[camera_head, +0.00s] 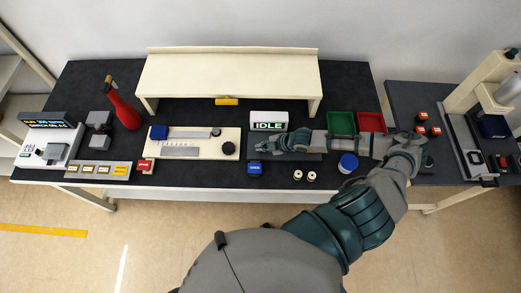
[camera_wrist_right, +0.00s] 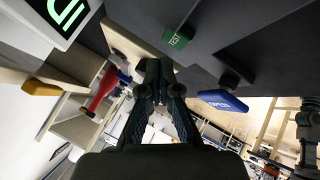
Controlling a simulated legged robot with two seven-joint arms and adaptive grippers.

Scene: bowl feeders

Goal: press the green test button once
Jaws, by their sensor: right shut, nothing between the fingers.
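The green test button (camera_wrist_right: 178,38) shows in the right wrist view on a dark panel, just ahead of and slightly right of my right fingertips. In the head view I cannot make it out; my right gripper and arm cover that area. My right gripper (camera_head: 264,145) lies over the dark device below the lit IDLE sign (camera_head: 268,121). In the wrist view its fingertips (camera_wrist_right: 155,75) are together and empty, apart from the button. The sign also shows at that view's upper left (camera_wrist_right: 66,12). My left gripper is not in view.
A blue button (camera_head: 254,169) is at the device's front left, also in the wrist view (camera_wrist_right: 222,100). A cream shelf (camera_head: 230,72) stands behind. A green bin (camera_head: 341,123) and red bin (camera_head: 371,122) stand right.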

